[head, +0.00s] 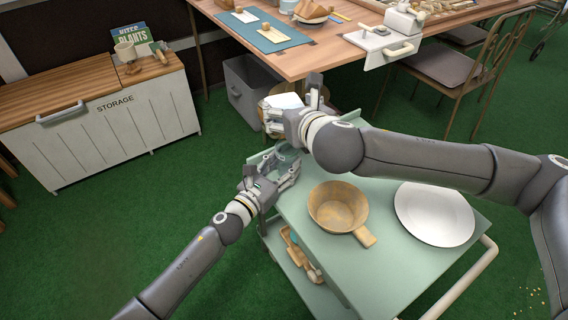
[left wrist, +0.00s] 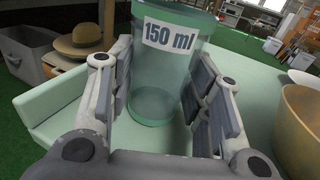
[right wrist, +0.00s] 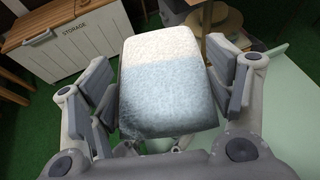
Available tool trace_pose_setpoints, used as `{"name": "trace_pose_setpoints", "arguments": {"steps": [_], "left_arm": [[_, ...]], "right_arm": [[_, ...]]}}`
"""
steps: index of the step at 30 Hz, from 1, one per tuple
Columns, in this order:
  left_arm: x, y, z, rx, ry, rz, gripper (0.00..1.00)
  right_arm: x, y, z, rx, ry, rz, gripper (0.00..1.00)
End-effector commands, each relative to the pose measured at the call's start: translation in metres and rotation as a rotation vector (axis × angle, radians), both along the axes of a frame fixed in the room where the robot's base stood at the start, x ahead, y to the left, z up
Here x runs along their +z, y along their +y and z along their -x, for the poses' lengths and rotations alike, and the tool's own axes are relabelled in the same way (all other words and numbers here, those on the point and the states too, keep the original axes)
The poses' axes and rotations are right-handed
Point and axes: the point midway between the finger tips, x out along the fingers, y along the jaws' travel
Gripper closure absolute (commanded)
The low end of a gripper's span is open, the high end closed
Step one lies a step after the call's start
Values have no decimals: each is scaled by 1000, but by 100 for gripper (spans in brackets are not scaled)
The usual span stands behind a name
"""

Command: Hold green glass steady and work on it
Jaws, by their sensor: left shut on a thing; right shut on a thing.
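The green glass (left wrist: 165,80) is translucent, with a white "150 ml" label, and stands upright between the fingers of my left gripper (head: 288,172) in the left wrist view. Its base is over the green cart top. In the head view the glass is mostly hidden by my grippers. My right gripper (head: 300,103) is shut on a block-shaped white and light-blue sponge (right wrist: 165,85), seen large in the right wrist view. In the head view the right gripper is above and beyond the left one. I cannot tell whether the sponge touches the glass.
The green cart (head: 305,250) carries a wooden pan (head: 338,207) and a white plate (head: 434,213). A storage chest (head: 110,120) stands left. A grey bin (head: 247,85) and a straw hat (left wrist: 78,35) are behind. A wooden table (head: 300,60) is at the back.

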Motion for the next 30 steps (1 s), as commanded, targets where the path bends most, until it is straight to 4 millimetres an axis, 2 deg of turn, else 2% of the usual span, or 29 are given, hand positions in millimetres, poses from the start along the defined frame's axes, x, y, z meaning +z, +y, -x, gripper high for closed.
{"name": "trace_pose_setpoints", "arguments": {"steps": [11, 30], "left_arm": [[0, 0, 0, 0, 0, 0, 80], [0, 0, 0, 0, 0, 0, 80]], "right_arm": [[-8, 0, 0, 0, 1, -1, 48], [-67, 0, 0, 0, 1, -2, 48]]}}
